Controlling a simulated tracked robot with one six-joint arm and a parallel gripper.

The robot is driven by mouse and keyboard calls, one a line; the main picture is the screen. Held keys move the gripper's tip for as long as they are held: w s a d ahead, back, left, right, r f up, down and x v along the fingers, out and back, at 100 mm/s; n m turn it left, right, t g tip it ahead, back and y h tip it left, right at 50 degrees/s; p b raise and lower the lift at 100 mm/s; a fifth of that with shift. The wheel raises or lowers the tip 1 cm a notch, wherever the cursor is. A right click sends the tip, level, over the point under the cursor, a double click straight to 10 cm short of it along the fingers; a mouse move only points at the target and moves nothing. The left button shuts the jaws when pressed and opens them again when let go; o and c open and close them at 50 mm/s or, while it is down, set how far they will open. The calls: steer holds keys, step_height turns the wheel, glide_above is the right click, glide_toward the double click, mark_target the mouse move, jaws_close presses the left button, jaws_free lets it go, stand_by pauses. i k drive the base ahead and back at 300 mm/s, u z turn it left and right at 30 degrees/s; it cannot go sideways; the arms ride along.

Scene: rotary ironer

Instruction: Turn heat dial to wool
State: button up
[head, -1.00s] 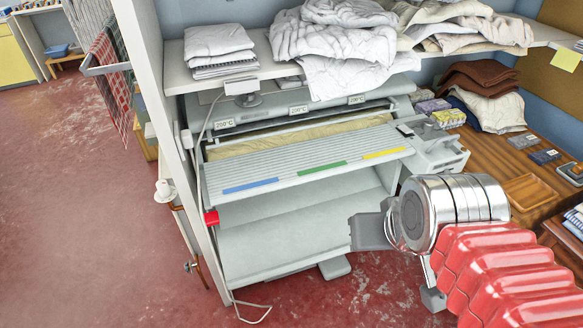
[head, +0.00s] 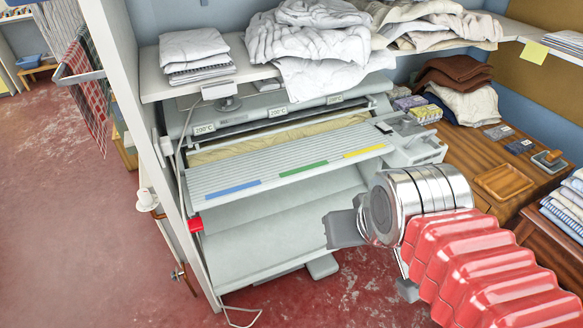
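The rotary ironer (head: 270,185) stands below a shelf, with a ribbed feed board marked by blue, green and yellow strips. A light grey control box (head: 418,152) sits at its right end. The heat dial and its markings cannot be made out. My gripper (head: 375,260) is in front of the ironer's right side, below and left of the control box. Its grey fingers show on two sides of my metal wrist with a gap between them, so it appears open. It seems empty and apart from the ironer, though my wrist hides part of it.
White linens (head: 310,40) and folded cloths (head: 195,52) lie on the shelf above. A wooden table (head: 470,165) at right holds small boxes, a wooden tray (head: 505,180) and brown cloths (head: 455,75).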

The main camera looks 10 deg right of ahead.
mark_target(406, 122)
steer(key=z, duration=1.2)
steer(key=i, duration=1.1)
steer(key=u, duration=0.5)
